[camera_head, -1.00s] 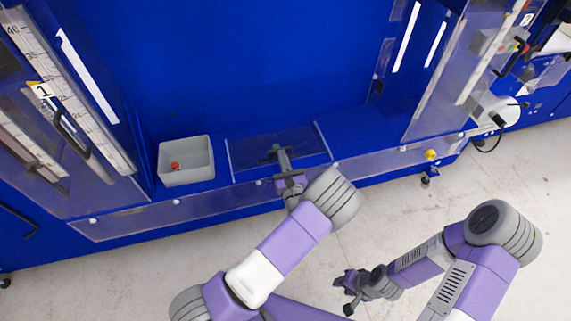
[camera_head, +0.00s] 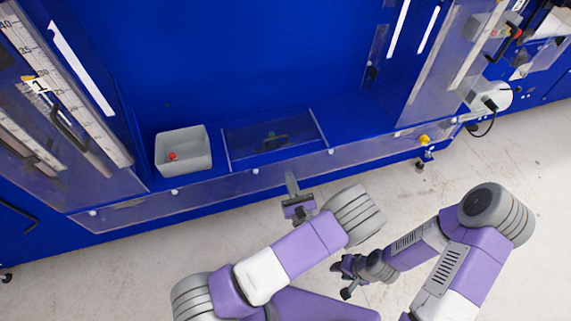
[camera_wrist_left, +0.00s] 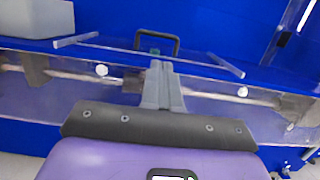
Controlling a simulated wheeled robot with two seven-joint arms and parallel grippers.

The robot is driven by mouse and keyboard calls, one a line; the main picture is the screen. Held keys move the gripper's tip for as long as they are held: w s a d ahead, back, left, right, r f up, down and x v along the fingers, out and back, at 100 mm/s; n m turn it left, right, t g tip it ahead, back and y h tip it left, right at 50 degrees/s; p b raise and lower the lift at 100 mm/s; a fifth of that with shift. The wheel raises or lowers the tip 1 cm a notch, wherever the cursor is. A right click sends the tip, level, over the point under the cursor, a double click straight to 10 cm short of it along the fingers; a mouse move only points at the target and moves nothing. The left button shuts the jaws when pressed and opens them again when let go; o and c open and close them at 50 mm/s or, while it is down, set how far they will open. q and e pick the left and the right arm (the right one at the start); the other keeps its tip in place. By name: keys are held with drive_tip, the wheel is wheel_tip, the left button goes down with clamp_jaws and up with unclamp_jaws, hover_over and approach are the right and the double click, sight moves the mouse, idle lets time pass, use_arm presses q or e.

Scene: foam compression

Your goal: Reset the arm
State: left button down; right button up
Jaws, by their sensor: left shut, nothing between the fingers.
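My left gripper (camera_head: 291,180) is shut and empty. It hangs in front of the blue machine's (camera_head: 230,60) front edge, clear of the shelf. In the left wrist view its two grey fingers (camera_wrist_left: 162,72) lie together, pointing at the machine's ledge. My right gripper (camera_head: 340,279) is low over the floor at the lower middle in the head view; its fingers look spread apart, with nothing seen between them.
A grey bin (camera_head: 184,150) holding a small red object (camera_head: 172,156) stands on the blue ledge. Beside it is a clear panel (camera_head: 240,145) with a dark handle (camera_head: 274,139), also in the wrist view (camera_wrist_left: 157,36). Bare pale floor (camera_head: 500,230) lies in front.

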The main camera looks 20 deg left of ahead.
use_arm(q)
drive_tip(key=s+a+f+n+g+y, duration=0.1)
drive_tip(key=s+a+f+n+g, duration=0.4)
drive_tip(key=s+g, duration=0.25)
drive_tip(key=s+a+f+n+g+y, duration=0.1)
drive_tip(key=s+a+f+n+g, duration=0.35)
drive_tip(key=s+g, duration=0.3)
drive_tip(key=s+d+f+n+g+h, duration=0.5)
drive_tip(key=s+d+n+g+h, duration=0.3)
drive_tip(key=s, duration=0.3)
drive_tip(key=w+d+n+t+h, duration=0.1)
drive_tip(key=w+d+n+h, duration=0.1)
drive_tip(key=d+n+h, duration=0.45)
drive_tip(key=w+a+f+n+t+h, duration=0.1)
drive_tip(key=w+a+n+t+h, duration=0.1)
drive_tip(key=w+n+t, duration=0.3)
drive_tip(key=shift+w+f+n+t+h, duration=0.4)
drive_tip(key=shift+w+n, duration=0.4)
drive_tip(key=shift+n, duration=0.6)
